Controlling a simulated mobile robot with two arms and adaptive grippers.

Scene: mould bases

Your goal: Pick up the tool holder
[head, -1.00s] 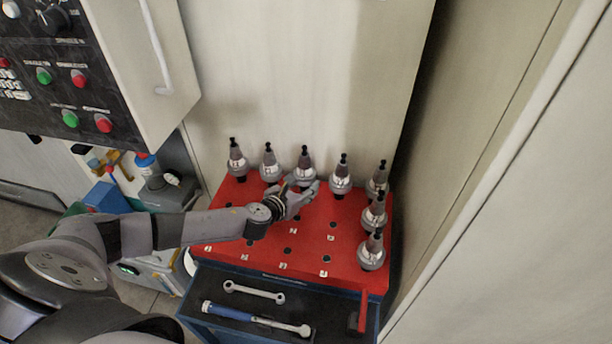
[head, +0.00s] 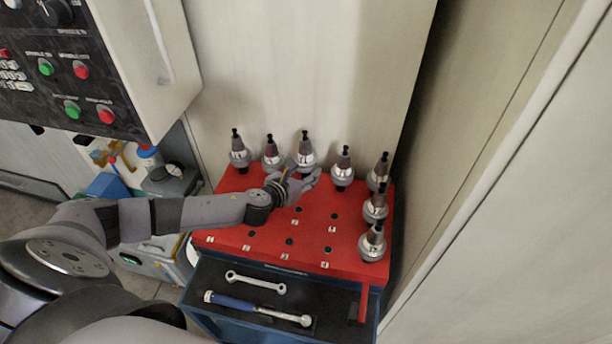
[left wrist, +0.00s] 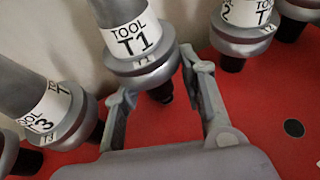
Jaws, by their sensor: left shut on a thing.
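The tool holder labelled T1 (left wrist: 138,42) is a grey cone with a flange and a black lower end. It stands between the fingers of my left gripper (left wrist: 158,80), which are shut on it just below the flange. In the head view it is the middle tool holder (head: 305,150) of the back row, upright and slightly higher than its neighbours. My left gripper (head: 305,174) reaches it from the front left, and the fingers partly hide its lower end. My right gripper is not in view.
Other tool holders stand close by: T3 (left wrist: 42,115) and T2 (left wrist: 245,28) flank it in the wrist view. More stand along the right edge (head: 372,242). The red rack top (head: 265,236) has empty holes in front. A wall is close behind; an open drawer with wrenches (head: 255,283) is below.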

